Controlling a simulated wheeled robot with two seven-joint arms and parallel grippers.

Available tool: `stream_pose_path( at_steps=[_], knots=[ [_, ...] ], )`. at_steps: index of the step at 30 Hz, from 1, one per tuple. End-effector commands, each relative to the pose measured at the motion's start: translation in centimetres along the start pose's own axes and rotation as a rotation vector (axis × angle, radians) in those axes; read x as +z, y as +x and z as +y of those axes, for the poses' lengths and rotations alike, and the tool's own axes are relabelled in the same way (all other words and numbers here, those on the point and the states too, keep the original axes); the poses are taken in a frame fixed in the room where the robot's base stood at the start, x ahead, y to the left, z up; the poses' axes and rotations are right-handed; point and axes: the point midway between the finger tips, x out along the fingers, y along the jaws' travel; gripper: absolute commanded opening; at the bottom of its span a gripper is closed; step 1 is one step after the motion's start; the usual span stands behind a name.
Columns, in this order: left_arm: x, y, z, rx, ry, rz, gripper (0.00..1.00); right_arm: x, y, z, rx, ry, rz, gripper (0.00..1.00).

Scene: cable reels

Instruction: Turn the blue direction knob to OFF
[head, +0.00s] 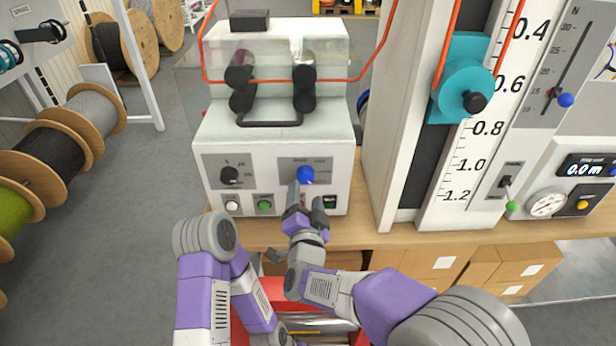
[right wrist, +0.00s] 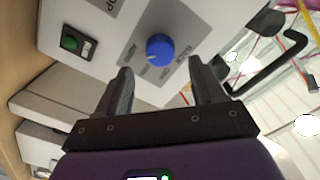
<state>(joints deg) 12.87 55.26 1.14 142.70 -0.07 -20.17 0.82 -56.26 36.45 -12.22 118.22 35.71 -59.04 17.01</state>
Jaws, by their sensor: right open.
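The blue direction knob (head: 305,175) sits on a grey label plate on the right half of the white machine's front. In the right wrist view the blue knob (right wrist: 159,47) lies ahead, roughly centred between my fingertips. A small pale mark shows on its lower edge in that view. The label words around it are too blurred to read surely. My right gripper (head: 306,198) is open and empty, just below and in front of the knob, and the right wrist view shows its fingers (right wrist: 159,82) apart, with a gap to the knob. My left gripper is not in view.
A black knob (head: 229,175) sits left on the same panel. A tall scale post (head: 395,130) stands close on the right. The wooden bench edge (head: 450,235) runs below.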

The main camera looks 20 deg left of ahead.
Motion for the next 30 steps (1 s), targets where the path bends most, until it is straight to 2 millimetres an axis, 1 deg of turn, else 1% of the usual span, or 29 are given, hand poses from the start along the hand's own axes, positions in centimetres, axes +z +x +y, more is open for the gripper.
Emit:
stream_pose_path(
  at_steps=[1,6,10,15,22,23,30],
  knots=[
    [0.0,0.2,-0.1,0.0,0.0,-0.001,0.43,0.0,0.9,0.1,0.001,0.0,0.002,0.68],
    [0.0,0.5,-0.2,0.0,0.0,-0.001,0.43,0.1,3.5,0.2,0.001,-0.001,0.001,0.68],
    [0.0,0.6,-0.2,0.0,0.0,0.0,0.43,0.1,4.9,0.1,0.0,0.0,0.0,0.68],
    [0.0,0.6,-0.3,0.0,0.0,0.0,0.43,0.0,5.7,0.1,0.001,-0.001,-0.001,0.68],
    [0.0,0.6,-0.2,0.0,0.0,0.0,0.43,0.0,5.8,0.1,0.001,-0.001,-0.001,0.68],
    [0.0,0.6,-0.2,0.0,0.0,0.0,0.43,0.0,5.8,0.1,0.001,-0.001,-0.001,0.67],
    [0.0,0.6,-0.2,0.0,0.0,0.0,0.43,0.0,5.7,0.1,0.001,-0.001,-0.001,0.3]
  ],
)
